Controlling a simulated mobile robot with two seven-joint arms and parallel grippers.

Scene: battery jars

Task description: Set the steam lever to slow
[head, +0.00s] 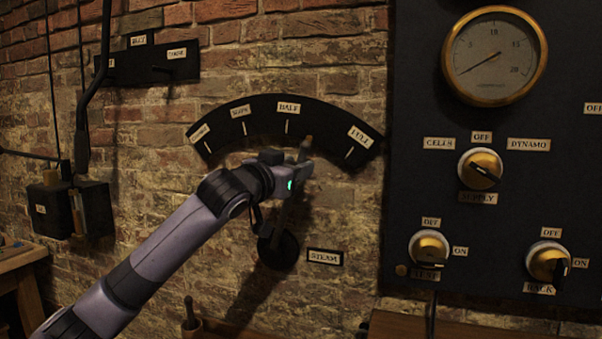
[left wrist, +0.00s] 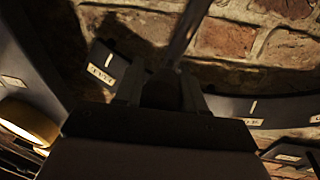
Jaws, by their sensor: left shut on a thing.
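The steam lever (head: 283,215) rises from a round dark pivot (head: 278,249) on the brick wall, beside the STEAM label (head: 325,257). It leans slightly right. Its tip points between the HALF mark and the FULL mark on the black arc plate (head: 265,115), nearer HALF. The SLOW label (head: 240,111) is left of HALF. My left gripper (head: 302,165) is shut on the lever's upper end, just below the arc. In the left wrist view, the lever's shaft (left wrist: 188,30) runs up from between the fingers (left wrist: 163,92). My right gripper is not in view.
A dark panel (head: 400,200) with a gauge (head: 494,56) and several knobs stands to the right. Black boxes (head: 75,208) and a rod are on the left wall. A wooden bench edge (head: 20,258) is at lower left. The wall below the arc's right end is clear.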

